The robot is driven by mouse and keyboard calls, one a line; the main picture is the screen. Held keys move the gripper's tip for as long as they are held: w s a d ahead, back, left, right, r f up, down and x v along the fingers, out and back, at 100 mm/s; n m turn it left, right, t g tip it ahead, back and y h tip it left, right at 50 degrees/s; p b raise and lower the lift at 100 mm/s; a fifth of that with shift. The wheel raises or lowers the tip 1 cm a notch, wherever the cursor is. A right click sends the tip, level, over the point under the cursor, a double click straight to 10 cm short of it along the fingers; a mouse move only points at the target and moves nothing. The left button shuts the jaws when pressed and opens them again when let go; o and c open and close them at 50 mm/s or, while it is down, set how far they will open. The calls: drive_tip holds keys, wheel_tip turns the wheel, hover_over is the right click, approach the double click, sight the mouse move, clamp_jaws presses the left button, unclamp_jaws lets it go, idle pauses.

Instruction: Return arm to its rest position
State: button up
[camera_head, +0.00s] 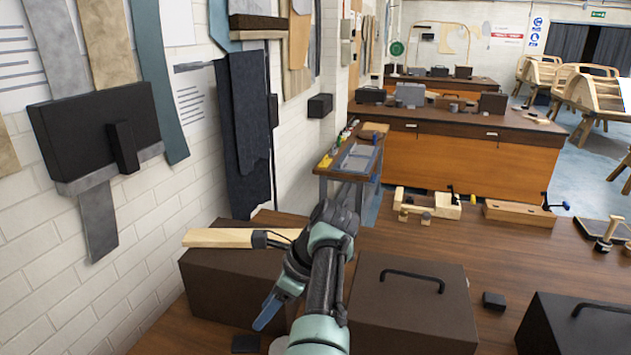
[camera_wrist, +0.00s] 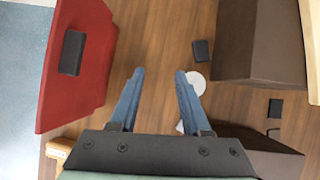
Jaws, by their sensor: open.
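My gripper (camera_head: 268,312) hangs low between two brown boxes over the wooden bench in the head view, where one blue finger shows. In the wrist view my gripper (camera_wrist: 160,72) has its two blue fingers spread apart, with only bare bench seen between their tips. It holds nothing. My arm reaches in from the bottom of the head view and bends at its middle, and part of the gripper is hidden behind it.
A left brown box (camera_head: 222,290) has a pale wooden piece (camera_head: 215,238) over it. A handled brown box (camera_head: 415,315) stands right of my arm, a dark box (camera_head: 580,330) farther right. The wrist view shows a red box (camera_wrist: 80,70) and a white disc (camera_wrist: 196,83).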

drive_tip(key=w+d+r+n+t+h+b, duration=0.25)
drive_tip(key=w+d+r+n+t, duration=0.25)
drive_tip(key=w+d+r+t, duration=0.3)
drive_tip(key=s+d+r+n+t+h+b, duration=0.1)
drive_tip(key=d+r+n+t, duration=0.15)
drive_tip(key=r, duration=0.35)
drive_tip(key=d+r+n+t+h, duration=0.1)
drive_tip(key=r+n+t+h, duration=0.2)
drive_tip(key=r, duration=0.4)
drive_tip(key=s+a+r+n+t+b, duration=0.1)
drive_tip(key=s+r+n+t, duration=0.4)
drive_tip(key=s+r, duration=0.5)
drive_tip(key=s+a+r+n+t+b, duration=0.1)
drive_tip(key=s+r+n+t, duration=0.4)
drive_tip(key=s, duration=1.4)
wheel_tip(320, 180, up, 6)
drive_tip(key=t+b, duration=0.1)
drive_tip(key=t, duration=0.2)
drive_tip(key=shift+a, duration=0.3)
drive_tip(key=shift+f+y, duration=0.1)
drive_tip(key=shift+y, duration=0.15)
